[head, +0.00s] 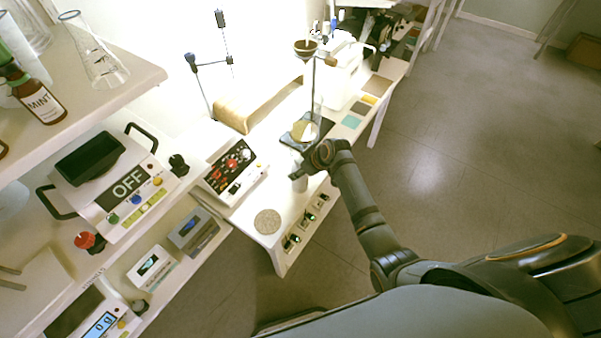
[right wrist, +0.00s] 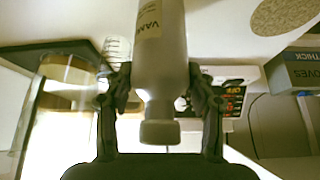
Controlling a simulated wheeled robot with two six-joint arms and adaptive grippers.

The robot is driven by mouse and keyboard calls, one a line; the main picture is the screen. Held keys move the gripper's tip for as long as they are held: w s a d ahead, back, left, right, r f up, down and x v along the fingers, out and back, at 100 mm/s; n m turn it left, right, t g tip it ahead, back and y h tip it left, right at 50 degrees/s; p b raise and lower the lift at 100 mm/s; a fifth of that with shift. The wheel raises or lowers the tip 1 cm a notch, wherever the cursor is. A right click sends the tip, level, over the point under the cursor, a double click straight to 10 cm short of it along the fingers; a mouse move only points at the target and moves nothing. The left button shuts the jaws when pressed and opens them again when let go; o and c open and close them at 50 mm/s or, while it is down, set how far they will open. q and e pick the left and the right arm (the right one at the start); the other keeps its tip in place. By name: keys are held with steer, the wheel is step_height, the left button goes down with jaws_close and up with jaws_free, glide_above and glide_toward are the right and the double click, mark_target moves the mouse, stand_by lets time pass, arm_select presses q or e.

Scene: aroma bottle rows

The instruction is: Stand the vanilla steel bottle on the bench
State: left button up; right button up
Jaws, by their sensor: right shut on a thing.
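The vanilla steel bottle is a pale grey bottle with a narrow neck and cap. In the right wrist view the bottle (right wrist: 162,62) sits between my right gripper's fingers (right wrist: 160,98), with a partly visible label starting "VAN". In the head view my right gripper (head: 304,170) holds the bottle (head: 300,184) over the white bench (head: 243,217), near its right edge. The bottle looks roughly upright, mostly hidden by the gripper. I cannot tell whether its base touches the bench. My left gripper is not in view.
A round speckled mat (head: 267,221) lies on the bench's near end. A control panel box (head: 235,166) stands left of the bottle, and a stand with a dark base (head: 297,137) is behind it. Shelves with a mint bottle (head: 38,98) and instruments fill the left.

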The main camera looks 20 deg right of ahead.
steer(key=o, duration=1.4)
steer(key=v, duration=1.2)
steer(key=shift+r, duration=0.15)
